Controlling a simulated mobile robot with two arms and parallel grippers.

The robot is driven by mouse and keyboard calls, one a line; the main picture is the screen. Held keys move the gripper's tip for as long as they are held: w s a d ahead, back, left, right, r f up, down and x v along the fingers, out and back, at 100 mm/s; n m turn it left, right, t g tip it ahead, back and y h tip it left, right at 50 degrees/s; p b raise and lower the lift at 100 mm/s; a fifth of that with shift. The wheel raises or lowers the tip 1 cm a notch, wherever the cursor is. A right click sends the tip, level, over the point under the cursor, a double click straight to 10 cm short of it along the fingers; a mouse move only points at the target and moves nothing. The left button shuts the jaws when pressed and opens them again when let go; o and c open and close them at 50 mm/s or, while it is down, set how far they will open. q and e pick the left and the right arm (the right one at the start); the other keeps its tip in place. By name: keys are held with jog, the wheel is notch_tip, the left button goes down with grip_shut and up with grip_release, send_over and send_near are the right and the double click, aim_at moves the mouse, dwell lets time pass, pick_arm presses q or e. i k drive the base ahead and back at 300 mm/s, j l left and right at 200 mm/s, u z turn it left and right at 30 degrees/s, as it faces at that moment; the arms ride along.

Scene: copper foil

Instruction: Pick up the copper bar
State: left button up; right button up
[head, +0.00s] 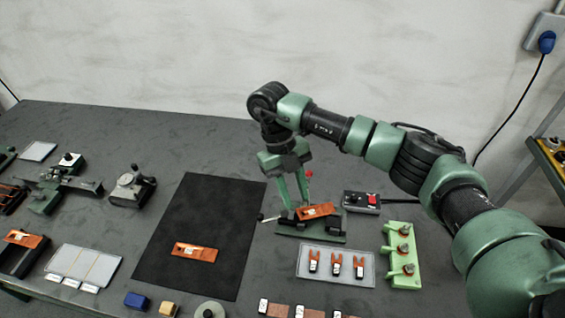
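One copper-coloured bar (317,211) with a pale mark lies at the green fixture (312,232), tilted slightly in the picture. A similar copper bar (195,252) lies flat on the black mat (207,205). My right gripper (297,207) points down at the fixture, with its green fingertips at the left end of the bar there. A gap shows between its fingers higher up, but I cannot tell whether the tips touch or grip the bar. My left gripper is not in view.
A tray (335,265) with forked copper pieces and a green block (402,258) stand nearer. Small tools stand left of the mat. Much of the mat is clear.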

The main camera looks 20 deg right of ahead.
aim_at(317, 211)
jog(key=k, duration=1.5)
